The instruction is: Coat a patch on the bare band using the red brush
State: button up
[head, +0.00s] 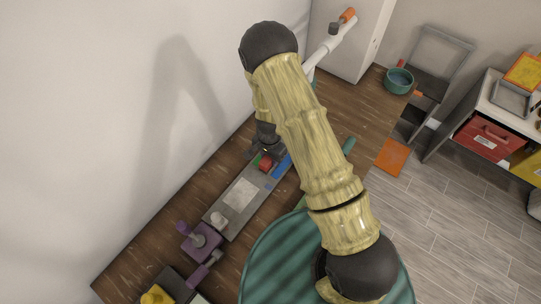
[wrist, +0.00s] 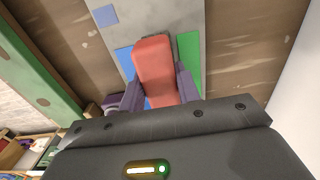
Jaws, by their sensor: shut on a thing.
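My gripper (head: 265,150) is over the far end of a long grey board on the wooden bench. It is shut on the red brush (head: 265,163). In the wrist view the brush (wrist: 154,62) shows as a red block between the two purple-grey fingers (wrist: 158,88). The grey board (wrist: 172,14) lies beneath it, with a blue patch (wrist: 125,62) left of the brush and a green patch (wrist: 189,58) right of it. A smaller blue square (wrist: 104,15) lies farther up. The brush's working end is hidden, so contact cannot be told. I cannot tell which strip is the bare band.
A pale speckled patch (head: 241,194) and a white knob-like piece (head: 218,219) are on the board's near part. A purple clamp-like fixture (head: 200,241) stands at its near end. A wall borders the left.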

jog(key=shift+s+a, duration=0.35)
jog(key=shift+s, duration=0.1)
jog(key=shift+w+d, duration=0.55)
jog(key=shift+w, duration=0.15)
jog(key=shift+w+d, duration=0.5)
jog(key=shift+w, duration=0.2)
jog(key=shift+s, duration=0.15)
jog(key=shift+s+a, duration=1.05)
jog(key=shift+s, duration=0.25)
jog(key=shift+w, duration=0.1)
jog(key=shift+w+d, duration=0.6)
jog(key=shift+w, duration=0.15)
jog(key=shift+r, duration=0.1)
